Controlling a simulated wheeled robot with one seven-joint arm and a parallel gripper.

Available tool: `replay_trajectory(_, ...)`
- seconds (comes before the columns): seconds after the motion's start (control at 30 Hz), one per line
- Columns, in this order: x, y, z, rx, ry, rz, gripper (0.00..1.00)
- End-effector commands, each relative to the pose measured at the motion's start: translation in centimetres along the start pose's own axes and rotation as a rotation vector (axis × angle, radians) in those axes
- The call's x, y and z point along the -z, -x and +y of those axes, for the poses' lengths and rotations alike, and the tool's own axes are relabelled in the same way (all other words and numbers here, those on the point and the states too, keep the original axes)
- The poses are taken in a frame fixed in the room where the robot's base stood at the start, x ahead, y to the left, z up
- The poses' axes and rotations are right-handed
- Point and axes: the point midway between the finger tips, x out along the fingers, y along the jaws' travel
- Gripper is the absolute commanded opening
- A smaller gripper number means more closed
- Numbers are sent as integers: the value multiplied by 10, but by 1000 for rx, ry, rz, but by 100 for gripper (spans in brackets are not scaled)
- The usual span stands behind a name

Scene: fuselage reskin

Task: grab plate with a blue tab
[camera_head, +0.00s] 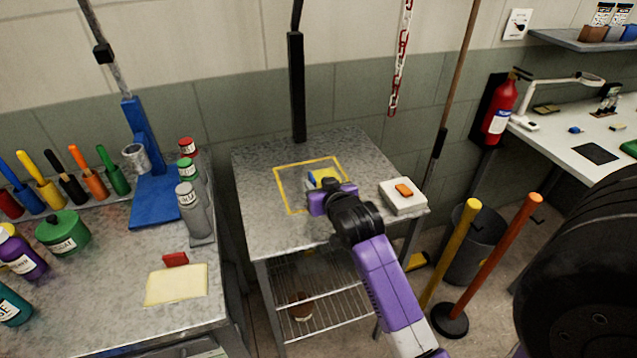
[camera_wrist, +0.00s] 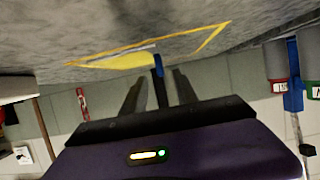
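The yellow plate (camera_head: 327,174) with a blue tab lies inside the yellow outlined square on the middle metal table, partly hidden by my gripper (camera_head: 331,190) in the head view. In the wrist view, the yellow plate (camera_wrist: 125,61) shows edge-on, and its blue tab (camera_wrist: 158,66) stands between the fingertips of my gripper (camera_wrist: 159,75). The two fingers are apart, with a gap visible on each side of the tab. I cannot tell how deep the tab sits between them.
A white block (camera_head: 402,203) with an orange tab lies at the table's right corner. Yellow (camera_head: 455,245) and orange (camera_head: 497,250) posts stand right of the table.

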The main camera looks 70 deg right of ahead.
Motion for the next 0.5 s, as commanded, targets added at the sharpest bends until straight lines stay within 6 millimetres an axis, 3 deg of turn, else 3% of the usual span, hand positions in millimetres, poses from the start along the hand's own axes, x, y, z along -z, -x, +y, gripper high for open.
replay_trajectory(0.5,-1,-57,-3,0,0,1,35)
